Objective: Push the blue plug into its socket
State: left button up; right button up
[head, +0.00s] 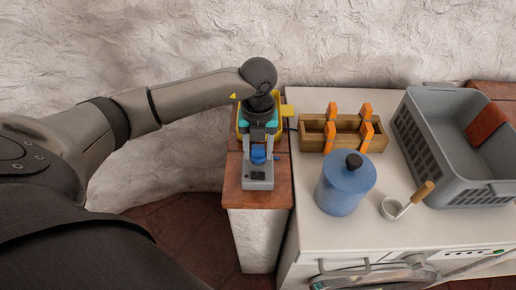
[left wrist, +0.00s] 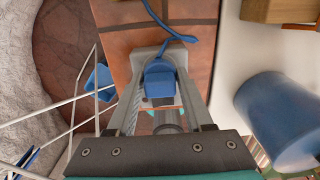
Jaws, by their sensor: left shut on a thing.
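My left gripper (head: 258,150) reaches down over the narrow tiled ledge, with its fingers on either side of the blue plug (head: 258,156) and shut on it. In the left wrist view the plug (left wrist: 160,80) sits between the fingers, and a blue cable (left wrist: 168,32) runs away from it over the tiles. My right gripper is not in view.
Yellow edges (head: 287,110) show behind my gripper, partly hidden. A rough wall stands behind.

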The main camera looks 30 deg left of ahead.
pick_arm(q)
jog(key=shift+f+b, duration=0.35)
jog(key=shift+f, duration=0.15)
jog(key=o, duration=1.3)
jog(key=shift+o, duration=0.2)
